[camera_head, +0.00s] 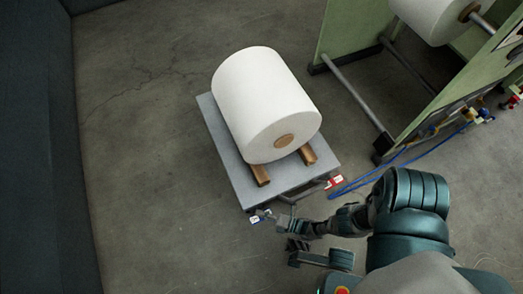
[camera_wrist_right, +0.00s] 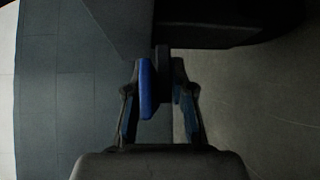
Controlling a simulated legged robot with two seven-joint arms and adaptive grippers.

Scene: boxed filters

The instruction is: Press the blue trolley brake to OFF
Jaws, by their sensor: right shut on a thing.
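The trolley (camera_head: 222,130) is a grey flat platform with a large white roll on it. My right gripper (camera_head: 272,215) is at the trolley's near edge, beside a small blue and white label (camera_head: 259,216). In the right wrist view my right gripper (camera_wrist_right: 161,82) has its two fingers closed around a blue brake piece (camera_wrist_right: 147,88) and a dark piece beside it. The brake itself is too small to make out in the head view.
The white roll (camera_head: 262,95) rests on two wooden bars (camera_head: 260,174). A red label (camera_head: 333,181) is at the trolley's right corner. A green machine frame (camera_head: 345,35) with a blue hose (camera_head: 350,187) stands at right. The concrete floor at left is clear up to a dark wall.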

